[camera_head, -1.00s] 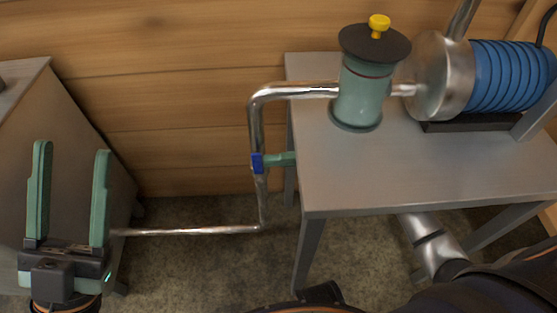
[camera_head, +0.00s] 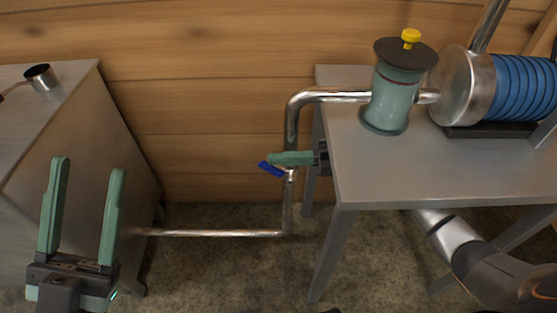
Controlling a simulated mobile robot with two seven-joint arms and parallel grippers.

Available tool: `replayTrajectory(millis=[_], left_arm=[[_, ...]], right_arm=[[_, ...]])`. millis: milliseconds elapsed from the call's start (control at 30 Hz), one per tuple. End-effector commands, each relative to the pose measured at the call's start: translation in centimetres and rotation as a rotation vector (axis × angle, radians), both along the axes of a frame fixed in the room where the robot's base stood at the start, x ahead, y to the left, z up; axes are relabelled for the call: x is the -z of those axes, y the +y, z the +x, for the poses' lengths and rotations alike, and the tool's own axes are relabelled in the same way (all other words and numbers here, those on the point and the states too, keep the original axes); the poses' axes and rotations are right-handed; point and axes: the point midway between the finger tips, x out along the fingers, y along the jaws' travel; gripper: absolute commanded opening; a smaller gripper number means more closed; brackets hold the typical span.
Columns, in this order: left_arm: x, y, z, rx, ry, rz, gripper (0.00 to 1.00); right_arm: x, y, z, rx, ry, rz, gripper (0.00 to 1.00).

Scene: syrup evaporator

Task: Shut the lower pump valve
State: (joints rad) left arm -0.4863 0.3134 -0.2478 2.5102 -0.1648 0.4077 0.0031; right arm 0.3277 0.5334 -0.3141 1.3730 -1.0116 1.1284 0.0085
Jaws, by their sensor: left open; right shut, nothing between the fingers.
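The lower pump valve's blue handle (camera_head: 269,168) sits on the vertical steel pipe (camera_head: 288,200) left of the table. It sticks out to the left of the pipe at a slant. My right gripper (camera_head: 274,158) is shut, with its green fingers across the front of the pipe. Its tips lie just above the handle and seem close to it or touching; I cannot tell which. The valve body is partly hidden behind the fingers. My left gripper (camera_head: 88,215) is open and empty at the lower left, in front of the grey metal cabinet.
A green filter canister (camera_head: 391,95) with a black lid and yellow knob stands on the grey table (camera_head: 440,175). A blue ribbed pump motor (camera_head: 525,88) is to its right. The grey cabinet (camera_head: 70,140) is at left. A horizontal pipe (camera_head: 210,233) runs low between them.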

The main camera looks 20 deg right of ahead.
Motion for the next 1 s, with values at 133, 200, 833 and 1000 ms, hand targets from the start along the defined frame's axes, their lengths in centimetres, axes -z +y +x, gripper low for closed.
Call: replayTrajectory(millis=[133, 200, 833, 1000], left_arm=[[0.0, 0.0, 0.0, 0.001, 0.000, 0.001, 0.57], [0.1, 0.0, 0.0, 0.001, 0.000, 0.001, 0.57], [0.2, 0.0, 0.0, 0.002, 0.002, -0.001, 0.57], [0.2, 0.0, 0.0, 0.002, 0.002, -0.001, 0.57]], right_arm=[[0.3, 0.4, 0.3, -0.001, 0.000, 0.000, 0.00], [0.5, 0.7, 0.4, -0.001, 0.000, -0.001, 0.00], [1.3, 2.0, 0.7, -0.001, 0.000, 0.000, 0.00], [1.3, 2.0, 0.7, -0.001, 0.000, 0.000, 0.00]])
